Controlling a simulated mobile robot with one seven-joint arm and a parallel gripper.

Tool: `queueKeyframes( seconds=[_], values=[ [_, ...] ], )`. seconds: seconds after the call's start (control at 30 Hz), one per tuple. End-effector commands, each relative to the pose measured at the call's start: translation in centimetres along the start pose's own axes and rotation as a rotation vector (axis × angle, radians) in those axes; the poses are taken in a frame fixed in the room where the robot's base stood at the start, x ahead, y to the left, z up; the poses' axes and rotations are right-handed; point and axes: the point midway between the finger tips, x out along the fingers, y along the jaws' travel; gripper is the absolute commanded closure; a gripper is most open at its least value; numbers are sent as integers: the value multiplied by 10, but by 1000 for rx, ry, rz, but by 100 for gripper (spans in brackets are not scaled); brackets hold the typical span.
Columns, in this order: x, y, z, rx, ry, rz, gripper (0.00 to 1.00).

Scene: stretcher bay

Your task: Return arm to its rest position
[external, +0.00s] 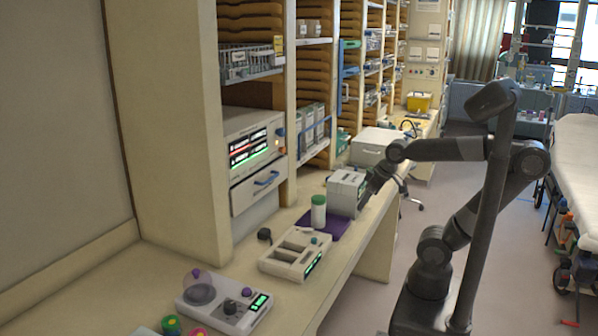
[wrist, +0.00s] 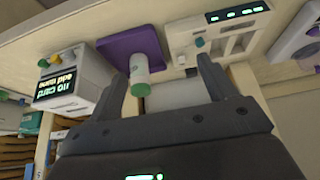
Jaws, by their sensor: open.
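My arm reaches over the counter from the right in the external view, bent at the elbow. My gripper (external: 364,203) is just right of a white bottle with a green cap (external: 318,212) and in front of a grey box. In the wrist view my gripper (wrist: 164,80) is open, with nothing held between its two dark fingers. The bottle (wrist: 139,70) shows in line with the gap, nearer the left finger, and appears apart from both fingers. It stands upright on a purple mat (external: 335,227), which also shows in the wrist view (wrist: 115,48).
A white device with slots (external: 268,264) and a device with a dial (external: 196,292) stand on the counter (external: 110,280). The grey box (external: 345,190) is close beside my gripper. A stretcher (external: 575,160) stands at right. Open floor (external: 405,265) lies between counter and arm base.

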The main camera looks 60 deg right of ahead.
Motion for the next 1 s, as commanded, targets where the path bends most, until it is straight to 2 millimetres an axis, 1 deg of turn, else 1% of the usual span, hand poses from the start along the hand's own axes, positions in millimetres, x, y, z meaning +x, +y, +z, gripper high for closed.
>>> queueKeyframes(
  seconds=[0.03,0.1,0.23,1.0],
  values=[
    [-1,-2,8,-1,15,4,23],
    [-1,-4,16,-2,26,9,23],
    [-1,-6,23,-1,35,13,23],
    [-1,-6,23,-1,35,12,23]
  ],
)
